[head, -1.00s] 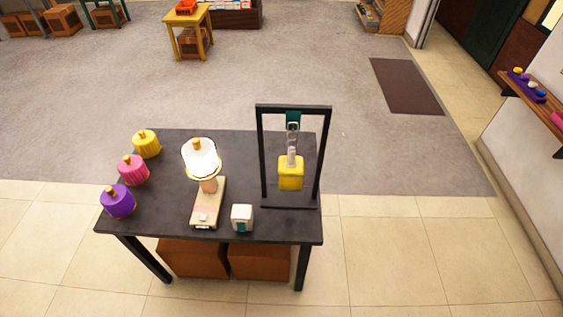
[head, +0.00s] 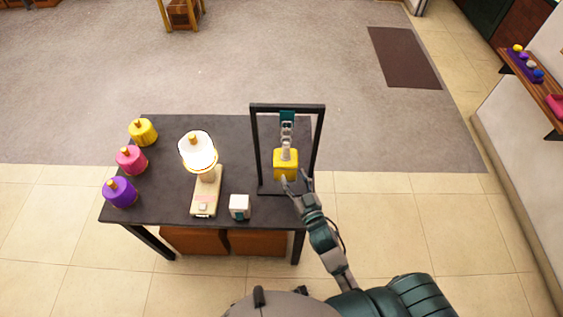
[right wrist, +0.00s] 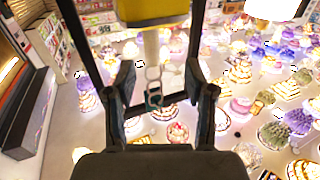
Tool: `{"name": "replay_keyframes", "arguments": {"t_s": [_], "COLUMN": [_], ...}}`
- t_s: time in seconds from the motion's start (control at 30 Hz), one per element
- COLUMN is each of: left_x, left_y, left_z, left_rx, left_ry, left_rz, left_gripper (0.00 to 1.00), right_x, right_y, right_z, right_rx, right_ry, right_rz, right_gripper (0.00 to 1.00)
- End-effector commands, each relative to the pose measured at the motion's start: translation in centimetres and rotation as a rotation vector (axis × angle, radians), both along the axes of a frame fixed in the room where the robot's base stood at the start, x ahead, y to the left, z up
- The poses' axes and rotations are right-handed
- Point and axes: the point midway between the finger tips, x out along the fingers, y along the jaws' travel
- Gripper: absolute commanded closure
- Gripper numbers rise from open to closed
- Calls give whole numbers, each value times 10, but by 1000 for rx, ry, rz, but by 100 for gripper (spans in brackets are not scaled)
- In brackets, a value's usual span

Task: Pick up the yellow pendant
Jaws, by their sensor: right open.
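A yellow block-shaped pendant (head: 285,171) hangs by a pale stem and grey links from the black frame (head: 320,140) at the right of the dark table. In the right wrist view, part of the yellow pendant (right wrist: 152,10) fills the top edge, with its pale stem and links below it. My right gripper (head: 296,180) is open and empty, its fingers spread just in front of the pendant in the head view. The open right gripper (right wrist: 163,92) also shows in the wrist view, with the links seen between its fingers. My left gripper is not in view.
On the dark table (head: 240,140), a yellow (head: 143,132), a pink (head: 131,160) and a purple lamp-like piece (head: 119,192) line the left side.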

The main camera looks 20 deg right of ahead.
Motion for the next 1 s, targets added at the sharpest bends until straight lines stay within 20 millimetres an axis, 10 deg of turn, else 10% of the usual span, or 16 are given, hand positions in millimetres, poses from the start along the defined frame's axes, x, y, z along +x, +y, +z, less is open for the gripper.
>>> {"name": "replay_keyframes", "arguments": {"t_s": [0.7,1.0], "left_x": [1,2], "left_y": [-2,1], "left_z": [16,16], "left_rx": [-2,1], "left_ry": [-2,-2], "left_rz": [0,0], "left_gripper": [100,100], "right_x": [102,107], "right_y": [10,7], "right_z": [2,0], "right_rx": [-2,0], "right_ry": [2,3], "right_rz": [0,0], "right_gripper": [46,46]}}
